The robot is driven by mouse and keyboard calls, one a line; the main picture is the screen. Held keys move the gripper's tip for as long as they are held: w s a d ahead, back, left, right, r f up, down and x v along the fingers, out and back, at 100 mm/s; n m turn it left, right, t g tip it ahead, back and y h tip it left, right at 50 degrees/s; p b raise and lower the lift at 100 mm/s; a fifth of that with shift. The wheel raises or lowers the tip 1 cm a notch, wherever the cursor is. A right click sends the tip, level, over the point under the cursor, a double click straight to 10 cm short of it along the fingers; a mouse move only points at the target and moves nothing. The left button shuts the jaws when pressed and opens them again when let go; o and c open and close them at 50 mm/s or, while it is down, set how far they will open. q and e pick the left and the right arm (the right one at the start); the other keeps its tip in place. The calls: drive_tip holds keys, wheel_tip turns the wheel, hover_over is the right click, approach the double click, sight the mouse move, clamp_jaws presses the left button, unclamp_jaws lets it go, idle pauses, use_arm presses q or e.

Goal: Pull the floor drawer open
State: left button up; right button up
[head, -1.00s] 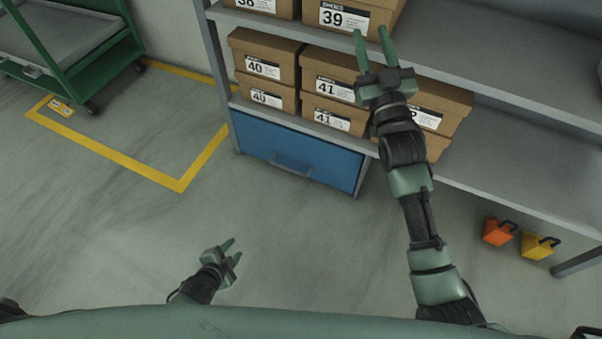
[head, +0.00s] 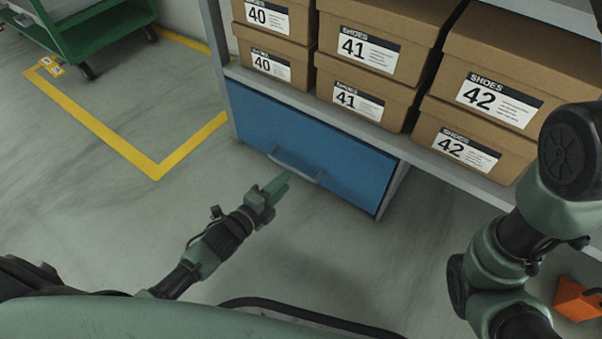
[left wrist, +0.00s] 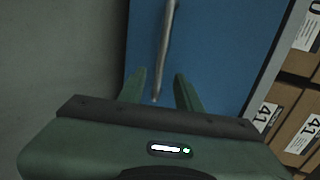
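The blue floor drawer (head: 330,155) sits at the bottom of the shelf and looks closed. Its grey bar handle (head: 297,166) runs across the front. I cannot tell whether a finger touches the handle. My right arm shows at the right edge; its gripper is out of view.
Shoe boxes (head: 370,50) labelled 40, 41 and 42 stand on the shelf (head: 455,172) above the drawer. An orange object (head: 577,300) is on the floor at the right. A green cart (head: 100,30) stands at the back left. The floor before the drawer is clear.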

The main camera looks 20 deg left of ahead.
sight(296, 170)
use_arm(q)
drive_tip(key=b+x, duration=0.4)
drive_tip(key=x, duration=0.3)
clamp_jaws()
idle(1.3)
